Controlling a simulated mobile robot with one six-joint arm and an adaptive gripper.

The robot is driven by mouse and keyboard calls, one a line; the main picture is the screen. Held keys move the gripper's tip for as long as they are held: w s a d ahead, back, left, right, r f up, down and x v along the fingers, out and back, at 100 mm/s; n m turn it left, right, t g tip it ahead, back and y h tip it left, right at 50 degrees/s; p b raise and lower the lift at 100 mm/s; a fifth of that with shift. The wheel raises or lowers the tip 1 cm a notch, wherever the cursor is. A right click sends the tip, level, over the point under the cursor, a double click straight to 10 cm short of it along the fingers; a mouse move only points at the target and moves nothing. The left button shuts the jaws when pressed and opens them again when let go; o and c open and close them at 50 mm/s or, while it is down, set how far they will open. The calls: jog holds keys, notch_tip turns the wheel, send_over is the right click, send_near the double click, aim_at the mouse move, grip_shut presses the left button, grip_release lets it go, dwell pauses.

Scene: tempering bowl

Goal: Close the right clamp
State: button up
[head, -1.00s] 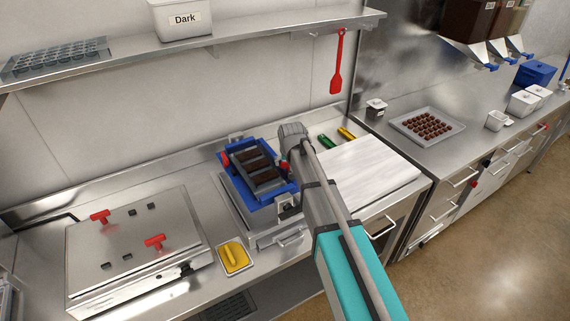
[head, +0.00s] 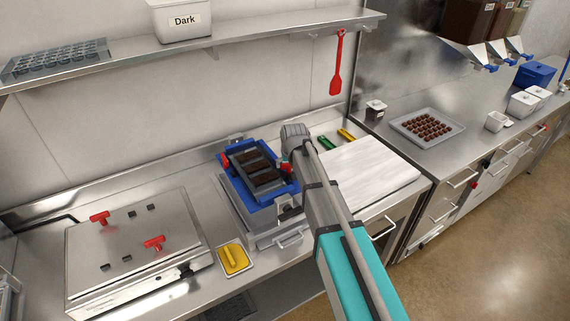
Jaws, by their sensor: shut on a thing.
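A blue frame (head: 236,184) sits on a steel unit on the counter and holds a grey mould (head: 262,178) with dark brown bars. A red clamp part (head: 226,160) shows at the frame's left side. My gripper (head: 286,165) is at the frame's right side, shut on the red right clamp (head: 284,167). My arm comes in from the lower right and hides most of that clamp and the fingertips, so the clamp's exact angle cannot be told.
A steel box with red handles (head: 90,242) stands left, with a yellow scraper (head: 235,257) on a small tray beside it. A white board (head: 372,172) lies right of my arm. A shelf (head: 120,62) runs above; a red spatula (head: 337,75) hangs under it.

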jog(key=shift+n+g+y, duration=0.4)
jog(key=shift+n+y, duration=0.4)
jog(key=shift+n, duration=1.6)
jog(key=shift+a, duration=0.1)
jog(key=o, duration=0.8)
jog(key=s+d+f+m+g+h+b, duration=0.1)
jog(key=s+d+m, duration=0.1)
jog(key=s+d, duration=0.5)
jog(key=s+d+f+m+g+h+b, duration=0.1)
jog(key=s+d+f+m, duration=0.1)
jog(key=s+d, duration=0.5)
jog(key=s+d+f+m+g+b, duration=0.1)
jog(key=s+d+m, duration=0.3)
jog(key=s+d, duration=0.3)
jog(key=shift+s+d+f+h, duration=0.1)
jog(key=shift+s+d+h, duration=0.1)
jog(key=shift+s, duration=1)
jog(key=shift+s+d+f+h, duration=0.1)
jog(key=shift+s+d+h, duration=0.1)
jog(key=shift+s, duration=1)
